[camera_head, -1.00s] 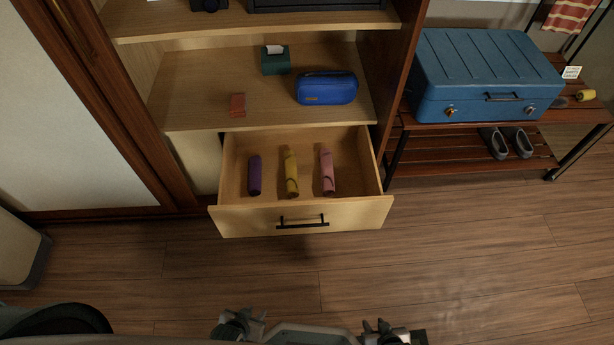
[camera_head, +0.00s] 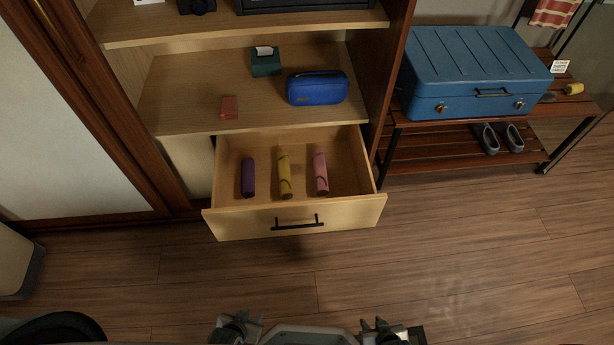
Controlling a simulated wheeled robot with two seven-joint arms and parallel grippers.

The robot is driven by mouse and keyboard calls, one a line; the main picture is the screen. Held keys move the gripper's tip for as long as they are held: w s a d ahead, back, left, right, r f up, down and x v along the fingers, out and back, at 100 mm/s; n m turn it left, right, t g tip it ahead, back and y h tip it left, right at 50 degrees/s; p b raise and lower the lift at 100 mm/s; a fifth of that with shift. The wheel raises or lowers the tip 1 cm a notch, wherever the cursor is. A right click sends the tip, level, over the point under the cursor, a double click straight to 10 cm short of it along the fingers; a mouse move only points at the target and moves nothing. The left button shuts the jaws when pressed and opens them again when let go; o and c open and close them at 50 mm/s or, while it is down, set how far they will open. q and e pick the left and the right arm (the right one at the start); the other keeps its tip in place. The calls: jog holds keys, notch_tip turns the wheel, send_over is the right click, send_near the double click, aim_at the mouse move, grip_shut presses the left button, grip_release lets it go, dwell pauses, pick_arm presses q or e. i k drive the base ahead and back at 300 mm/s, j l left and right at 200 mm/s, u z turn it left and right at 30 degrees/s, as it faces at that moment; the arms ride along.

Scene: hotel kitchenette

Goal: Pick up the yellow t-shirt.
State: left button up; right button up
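A rolled yellow t-shirt (camera_head: 285,176) lies in the open wooden drawer (camera_head: 231,223), between a rolled purple item (camera_head: 248,178) and a rolled pink item (camera_head: 320,172). My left gripper (camera_head: 236,324) and my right gripper (camera_head: 380,327) show at the bottom edge of the picture, partly cut off. Both are apart from the drawer, with floor showing between. I cannot tell whether their fingers are open or shut.
The drawer front has a black handle (camera_head: 297,223). Above it, a shelf holds a blue pouch (camera_head: 317,89), a green box (camera_head: 265,63) and a small red item (camera_head: 229,107). A blue suitcase (camera_head: 470,72) rests on a rack at right. The wooden floor (camera_head: 450,250) in front is clear.

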aim_at(282, 159)
jog(key=k+l, duration=0.1)
jog(key=l, duration=0.55)
jog(key=k+l+z, duration=0.1)
jog(key=l, duration=0.55)
